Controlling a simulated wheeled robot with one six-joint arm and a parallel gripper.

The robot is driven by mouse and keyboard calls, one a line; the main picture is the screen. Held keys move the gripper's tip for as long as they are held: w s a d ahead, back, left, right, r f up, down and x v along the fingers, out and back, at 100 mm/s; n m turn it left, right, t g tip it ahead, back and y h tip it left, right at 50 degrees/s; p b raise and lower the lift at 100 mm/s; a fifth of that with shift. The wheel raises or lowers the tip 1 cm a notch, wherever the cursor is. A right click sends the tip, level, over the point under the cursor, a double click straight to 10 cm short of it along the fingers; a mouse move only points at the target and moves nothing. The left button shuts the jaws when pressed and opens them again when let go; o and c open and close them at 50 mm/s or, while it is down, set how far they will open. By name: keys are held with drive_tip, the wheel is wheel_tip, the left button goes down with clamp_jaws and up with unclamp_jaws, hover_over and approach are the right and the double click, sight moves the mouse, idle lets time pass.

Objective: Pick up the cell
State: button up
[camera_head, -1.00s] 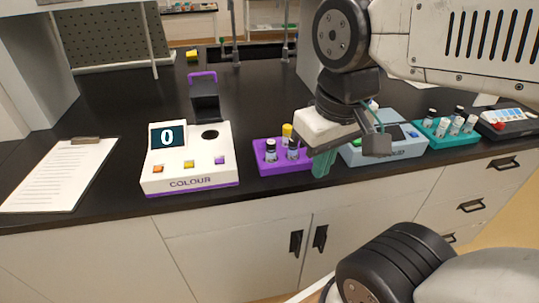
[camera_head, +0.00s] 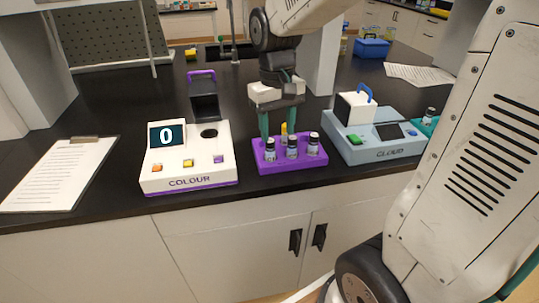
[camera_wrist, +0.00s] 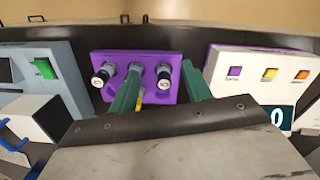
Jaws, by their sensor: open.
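Which one is the cell, I cannot tell. My gripper (camera_head: 278,123) is open and empty, pointing down over the back of the rack. In the wrist view, its green fingers (camera_wrist: 160,75) point towards the purple rack (camera_wrist: 184,88); one vial (camera_wrist: 164,76) shows between them, and the left finger partly hides the yellow cap.
The white COLOUR device (camera_head: 190,172), its display reading 0, stands left of the rack. The blue-grey CLOUD device (camera_head: 385,150) with a blue-handled white lid (camera_head: 354,108) stands close on the right. A clipboard (camera_head: 60,172) lies far left.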

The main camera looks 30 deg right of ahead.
sight(271, 142)
drive_tip(key=w, duration=0.3)
drive_tip(key=shift+w+d+r+t, duration=0.2)
drive_tip(key=shift+w+t, duration=0.1)
drive_tip(key=shift+w, duration=0.05)
drive_tip(key=f, duration=0.7)
drive_tip(key=shift+w+d+f, duration=0.1)
drive_tip(key=shift+w+f, duration=0.15)
drive_tip(key=shift+w, duration=0.1)
drive_tip(key=c, duration=0.9)
